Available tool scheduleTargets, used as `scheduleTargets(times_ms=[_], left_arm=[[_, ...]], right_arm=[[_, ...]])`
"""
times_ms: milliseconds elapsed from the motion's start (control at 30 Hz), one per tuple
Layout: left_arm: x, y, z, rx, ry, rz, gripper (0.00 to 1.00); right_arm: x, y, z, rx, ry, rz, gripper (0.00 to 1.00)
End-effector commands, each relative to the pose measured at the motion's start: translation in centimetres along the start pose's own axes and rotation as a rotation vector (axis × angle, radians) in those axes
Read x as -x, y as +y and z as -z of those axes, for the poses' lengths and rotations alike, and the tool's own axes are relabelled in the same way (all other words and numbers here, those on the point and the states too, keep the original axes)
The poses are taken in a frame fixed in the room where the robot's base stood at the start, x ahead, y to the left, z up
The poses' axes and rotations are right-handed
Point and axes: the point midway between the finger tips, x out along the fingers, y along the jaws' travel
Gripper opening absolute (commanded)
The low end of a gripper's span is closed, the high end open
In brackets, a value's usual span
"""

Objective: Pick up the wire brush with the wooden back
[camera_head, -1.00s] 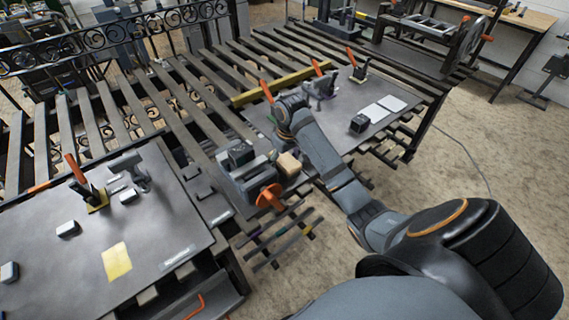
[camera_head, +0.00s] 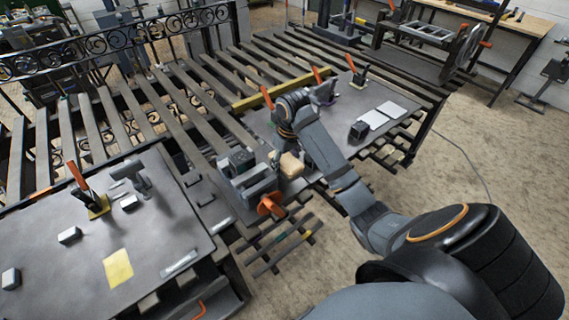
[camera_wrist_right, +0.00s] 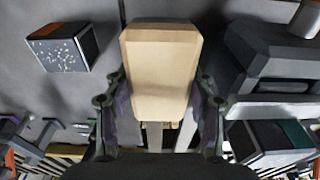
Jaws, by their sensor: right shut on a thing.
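The brush's pale wooden back (camera_wrist_right: 160,70) fills the middle of the right wrist view; its bristles are hidden from me. My right gripper (camera_wrist_right: 158,95) is shut on it, with one finger against each long side. In the head view the wooden back (camera_head: 290,166) shows as a small tan block below my right wrist, just beside a grey vise (camera_head: 254,183) with an orange handwheel (camera_head: 271,204). I cannot tell there how high it is above the bench. My left gripper is not in view.
A dark block with a speckled face (camera_wrist_right: 62,52) lies left of the brush. A slatted bench (camera_head: 185,95) stretches behind. A metal plate (camera_head: 385,95) with clamps lies right, and a grey table (camera_head: 75,270) with a yellow note (camera_head: 118,267) stands left.

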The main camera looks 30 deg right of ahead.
Motion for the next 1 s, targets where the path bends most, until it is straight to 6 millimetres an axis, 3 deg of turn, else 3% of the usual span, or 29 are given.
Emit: scheduleTargets(times_ms=[33,200,600,1000], left_arm=[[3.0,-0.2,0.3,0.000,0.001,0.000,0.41],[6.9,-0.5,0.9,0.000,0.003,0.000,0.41],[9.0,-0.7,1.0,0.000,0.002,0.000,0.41],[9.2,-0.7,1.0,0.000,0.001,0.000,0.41]], right_arm=[[2.9,-0.3,-0.6,0.002,0.000,-0.003,0.17],[6.4,-1.5,-2.7,0.003,0.000,-0.002,0.17],[9.2,-4.4,-9.1,0.002,0.001,-0.002,0.17],[9.9,-5.1,-10.4,0.000,0.002,0.000,0.17]])
